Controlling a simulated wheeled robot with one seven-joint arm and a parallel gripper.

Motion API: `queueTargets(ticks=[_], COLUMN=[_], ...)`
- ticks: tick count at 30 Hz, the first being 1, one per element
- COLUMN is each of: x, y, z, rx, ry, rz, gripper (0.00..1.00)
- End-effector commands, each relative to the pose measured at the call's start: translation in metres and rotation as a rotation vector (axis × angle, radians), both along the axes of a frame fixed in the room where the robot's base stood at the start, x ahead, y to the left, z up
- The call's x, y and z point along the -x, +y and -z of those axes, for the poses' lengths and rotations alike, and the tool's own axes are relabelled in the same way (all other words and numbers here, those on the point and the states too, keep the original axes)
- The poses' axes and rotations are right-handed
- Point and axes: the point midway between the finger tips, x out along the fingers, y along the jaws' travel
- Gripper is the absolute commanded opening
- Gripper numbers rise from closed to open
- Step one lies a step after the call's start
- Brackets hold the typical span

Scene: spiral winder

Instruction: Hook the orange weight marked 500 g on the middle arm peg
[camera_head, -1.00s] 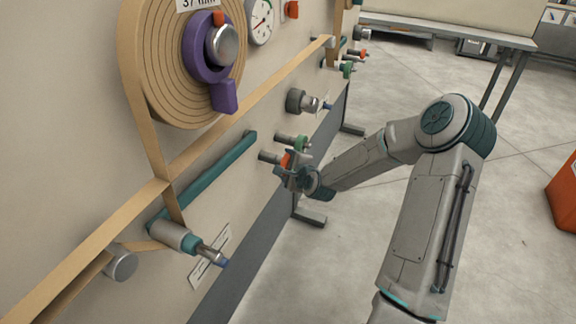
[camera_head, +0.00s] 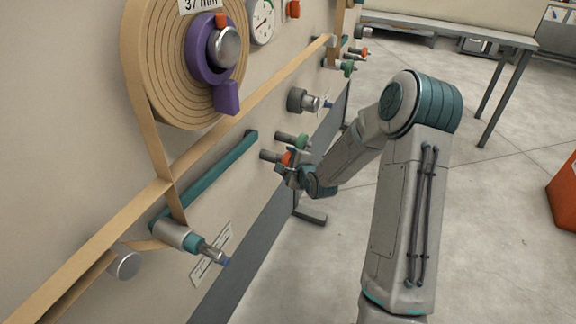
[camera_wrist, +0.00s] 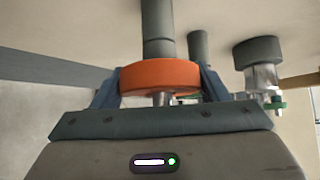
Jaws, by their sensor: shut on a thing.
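The orange weight (camera_wrist: 160,76) is a flat disc held between the two fingers of my gripper (camera_wrist: 160,90) in the wrist view. It sits at the end of a grey peg (camera_wrist: 157,25) that sticks out from the panel. I cannot tell whether it is still on that peg or just in front of it. In the head view the orange weight (camera_head: 287,158) shows small beside my gripper (camera_head: 290,170), on the lower grey peg (camera_head: 268,155). Its marking cannot be read. The teal dancer arm (camera_head: 205,182) with a roller and a metal-tipped peg (camera_head: 212,253) lies to the left.
A grey knob (camera_head: 300,100) sticks out above that. The tan strip (camera_head: 100,237) runs across the panel from the large roll (camera_head: 165,60). Open floor lies right of the panel.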

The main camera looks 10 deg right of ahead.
Motion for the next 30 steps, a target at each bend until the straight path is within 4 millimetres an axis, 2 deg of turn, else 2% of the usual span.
queueTargets(ticks=[5, 30], x=[0.005, 0.057], y=[-0.01, -0.08], z=[-0.003, -0.007], rx=[0.0, -0.001], ry=[-0.003, -0.003], rz=[0.002, 0.002], gripper=[0.11, 0.11])
